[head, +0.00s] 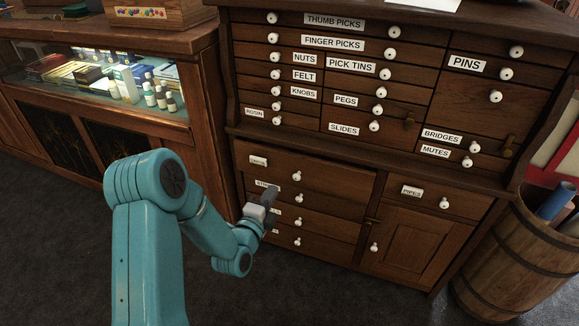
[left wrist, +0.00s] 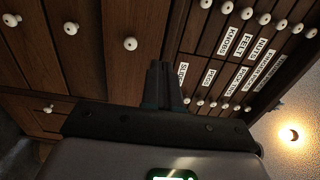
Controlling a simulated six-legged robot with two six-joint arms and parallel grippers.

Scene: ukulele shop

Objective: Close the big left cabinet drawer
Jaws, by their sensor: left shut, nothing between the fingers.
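The big left drawer (head: 325,180) is in the lower left part of the dark wooden cabinet, with a white knob (head: 297,176) and a small label. A dark line runs along its top edge; I cannot tell how far it stands out, if at all. My left gripper (head: 270,195) is shut and empty, in front of the drawer's lower left part, and hides part of the labels there. I cannot tell whether it touches the front. In the left wrist view the shut fingers (left wrist: 162,85) point at the wooden fronts. My right gripper is in neither view.
Small labelled drawers with white knobs (head: 390,32) fill the cabinet's upper part. A cabinet door (head: 410,240) is at lower right. A wooden barrel (head: 510,265) stands at right, a lit glass display case (head: 190,110) at left. The dark floor (head: 330,295) in front is clear.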

